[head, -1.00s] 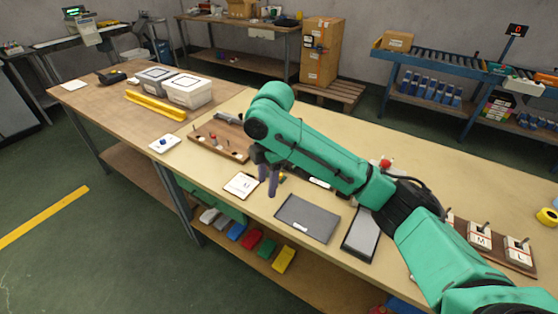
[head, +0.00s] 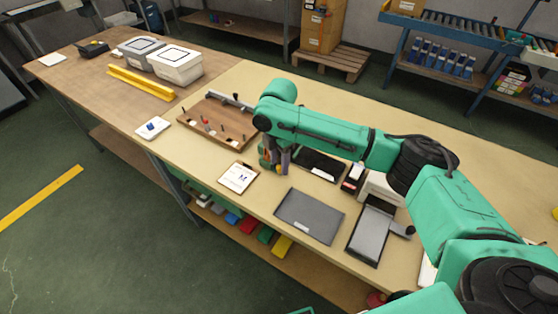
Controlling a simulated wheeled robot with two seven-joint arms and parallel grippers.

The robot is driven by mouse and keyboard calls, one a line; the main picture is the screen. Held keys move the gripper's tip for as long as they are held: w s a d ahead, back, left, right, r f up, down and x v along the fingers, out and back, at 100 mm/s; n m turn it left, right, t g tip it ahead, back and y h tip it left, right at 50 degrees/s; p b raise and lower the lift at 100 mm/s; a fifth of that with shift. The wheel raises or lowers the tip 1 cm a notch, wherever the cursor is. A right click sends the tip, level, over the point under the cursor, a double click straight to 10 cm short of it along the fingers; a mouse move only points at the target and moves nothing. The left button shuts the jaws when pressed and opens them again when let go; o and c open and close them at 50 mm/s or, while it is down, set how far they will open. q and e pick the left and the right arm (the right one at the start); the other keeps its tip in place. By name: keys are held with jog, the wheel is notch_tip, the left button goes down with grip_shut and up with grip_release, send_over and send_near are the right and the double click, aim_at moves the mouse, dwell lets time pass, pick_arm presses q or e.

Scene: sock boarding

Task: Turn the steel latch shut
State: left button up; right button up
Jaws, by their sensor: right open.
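A grey steel bar (head: 236,102) lies along the back edge of a wooden board (head: 212,137) on the long table; it looks like the latch, but it is too small to tell how it is turned. Several small pegs, at least one with a red top, stand on the board. My right gripper (head: 273,168) points down just right of the board, between it and a black tray (head: 318,164). It is open, with nothing clearly between its fingers. My right arm passes close to the bar's right end. My left gripper is not in view.
A small clipboard (head: 238,177) lies in front of the gripper. A dark grey flat panel (head: 309,216) and a grey framed plate (head: 371,236) lie near the front edge. A white card (head: 153,128) is left of the board. Lidded bins (head: 178,68) stand farther left.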

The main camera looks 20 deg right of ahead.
jog(key=shift+s+f, duration=0.1)
jog(key=shift+s, duration=0.05)
grip_shut()
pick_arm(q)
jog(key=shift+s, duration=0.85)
